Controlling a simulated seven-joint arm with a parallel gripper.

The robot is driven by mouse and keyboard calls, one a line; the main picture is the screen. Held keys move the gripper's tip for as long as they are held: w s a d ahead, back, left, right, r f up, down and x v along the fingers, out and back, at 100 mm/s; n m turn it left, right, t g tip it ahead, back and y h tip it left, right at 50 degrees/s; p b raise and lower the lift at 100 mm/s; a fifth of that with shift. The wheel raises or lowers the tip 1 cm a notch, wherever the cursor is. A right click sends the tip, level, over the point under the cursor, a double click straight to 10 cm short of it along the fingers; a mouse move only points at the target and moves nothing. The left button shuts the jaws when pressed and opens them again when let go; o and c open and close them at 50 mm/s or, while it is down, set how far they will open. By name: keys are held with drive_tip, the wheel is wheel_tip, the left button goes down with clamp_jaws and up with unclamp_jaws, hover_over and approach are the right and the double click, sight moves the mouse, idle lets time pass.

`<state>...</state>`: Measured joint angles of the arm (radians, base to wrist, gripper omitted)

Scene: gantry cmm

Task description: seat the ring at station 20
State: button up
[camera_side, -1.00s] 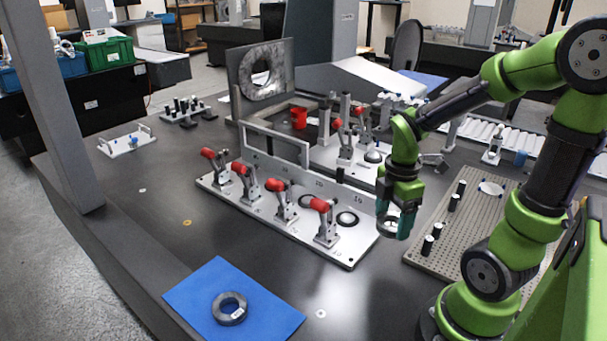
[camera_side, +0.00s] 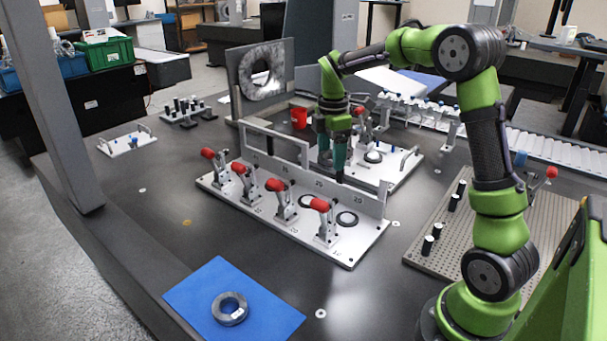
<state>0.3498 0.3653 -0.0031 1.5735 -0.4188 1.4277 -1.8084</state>
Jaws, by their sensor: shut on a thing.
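My gripper (camera_side: 331,168) points down just behind the upright wall of the clamp fixture (camera_side: 360,249), its teal fingers partly above the wall's top edge. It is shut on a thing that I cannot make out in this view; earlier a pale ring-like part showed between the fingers. Another ring (camera_side: 219,308), dark grey with a white tag, lies flat on the blue mat (camera_side: 270,318).
Several red-handled toggle clamps (camera_side: 321,205) stand along the fixture's front. A second plate with clamps (camera_side: 400,172) is behind the wall, close to my gripper. A pegboard (camera_side: 420,255) with black pegs is at right.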

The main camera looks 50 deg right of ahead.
hover_over(308, 199)
wheel_tip(308, 199, down, 2)
drive_tip(key=shift+f, duration=6)
drive_tip(key=shift+f, duration=0.65)
drive_tip(key=o, duration=1.4)
wheel_tip(308, 199, up, 17)
